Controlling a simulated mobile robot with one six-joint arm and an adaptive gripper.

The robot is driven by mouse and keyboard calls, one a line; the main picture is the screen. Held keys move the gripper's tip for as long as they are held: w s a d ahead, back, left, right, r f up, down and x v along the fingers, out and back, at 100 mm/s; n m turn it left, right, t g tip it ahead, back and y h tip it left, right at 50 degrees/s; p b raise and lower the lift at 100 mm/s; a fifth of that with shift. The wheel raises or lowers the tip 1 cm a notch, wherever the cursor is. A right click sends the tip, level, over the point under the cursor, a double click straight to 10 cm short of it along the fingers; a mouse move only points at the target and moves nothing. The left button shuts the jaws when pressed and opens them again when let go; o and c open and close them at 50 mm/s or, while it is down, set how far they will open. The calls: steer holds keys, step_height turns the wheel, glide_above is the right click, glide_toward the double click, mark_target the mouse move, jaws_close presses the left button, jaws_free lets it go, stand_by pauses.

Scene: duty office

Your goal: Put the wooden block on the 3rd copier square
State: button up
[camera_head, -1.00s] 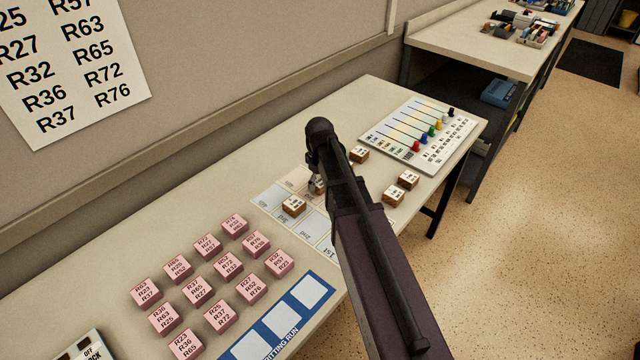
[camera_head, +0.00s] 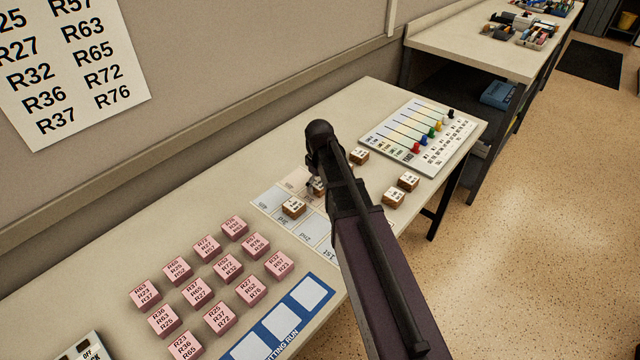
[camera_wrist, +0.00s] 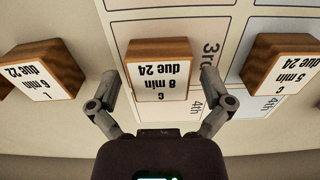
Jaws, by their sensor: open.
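A wooden block (camera_wrist: 160,68) with a white top marked "C 8 min due 24" sits in the middle of the wrist view. My gripper (camera_wrist: 159,84) is open, with one finger on each side of this block's near end; I cannot tell if they touch it. The block stands on or over the printed sheet of squares, left of a "3rd" label (camera_wrist: 210,60); a "4th" label shows lower down. In the head view my gripper (camera_head: 318,187) is mostly hidden behind my arm. The sheet (camera_head: 303,236) there shows squares marked 1st and 2nd.
Similar wooden blocks stand close on both sides in the wrist view, one left (camera_wrist: 45,70) and one right (camera_wrist: 280,65). Several pink blocks (camera_head: 228,267) and a blue-bordered strip (camera_head: 278,327) lie nearer. A board with coloured pegs (camera_head: 418,135) lies at the far end.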

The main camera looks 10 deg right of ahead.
mark_target(319, 183)
step_height(319, 183, up, 12)
steer(key=p, duration=1.2)
steer(key=shift+r, duration=0.15)
stand_by(0.5)
steer(key=s+m, duration=0.7)
steer(key=s, duration=0.9)
